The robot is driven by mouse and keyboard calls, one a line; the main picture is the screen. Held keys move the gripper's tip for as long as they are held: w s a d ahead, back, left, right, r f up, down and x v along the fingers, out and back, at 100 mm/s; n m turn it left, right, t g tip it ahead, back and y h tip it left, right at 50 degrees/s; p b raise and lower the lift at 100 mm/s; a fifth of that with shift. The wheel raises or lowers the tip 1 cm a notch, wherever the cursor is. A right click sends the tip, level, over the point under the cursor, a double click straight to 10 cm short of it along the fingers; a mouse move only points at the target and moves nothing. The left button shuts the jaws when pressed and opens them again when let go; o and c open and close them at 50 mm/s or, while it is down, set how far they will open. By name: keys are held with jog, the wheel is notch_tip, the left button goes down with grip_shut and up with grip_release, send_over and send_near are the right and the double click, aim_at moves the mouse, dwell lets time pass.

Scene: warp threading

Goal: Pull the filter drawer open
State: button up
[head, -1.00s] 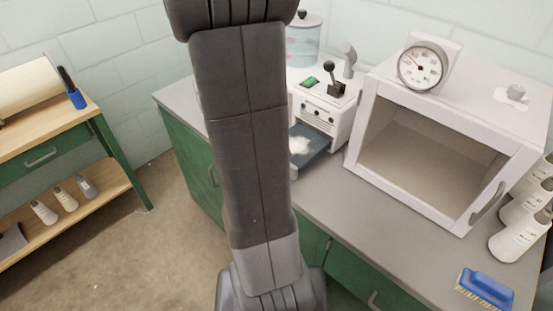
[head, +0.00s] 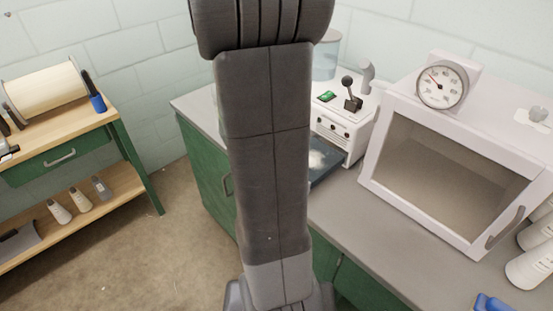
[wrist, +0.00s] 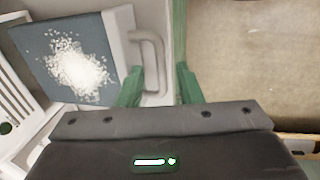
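The filter drawer is a blue-grey tray (wrist: 100,35) with a white front, pulled partly out of the white machine (head: 338,132); white powder (wrist: 75,65) lies in it. In the head view the tray (head: 322,178) is partly hidden behind my arm. Its pale grey U-shaped handle (wrist: 157,60) shows in the wrist view. My gripper (wrist: 158,84) is open, with its green fingers apart. The near end of the handle appears between the fingertips; I cannot tell whether they touch it. The head view does not show my gripper.
A white glass-fronted box (head: 450,180) with a dial gauge (head: 442,84) stands right of the machine on the grey counter (head: 350,215). White bottles and a blue brush (head: 492,302) are at the right. A wooden bench (head: 70,135) stands left, with open floor (head: 165,245) between.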

notch_tip(320, 180, up, 13)
jog(key=s+a+p, duration=0.1)
jog(key=shift+s+a, duration=0.4)
jog(key=shift+f, duration=0.15)
jog(key=f, duration=0.4)
jog(key=w+d+f+b, duration=0.1)
jog(key=f, duration=0.4)
jog(key=w+d+f, duration=0.1)
jog(key=f, duration=0.3)
jog(key=shift+f, duration=0.3)
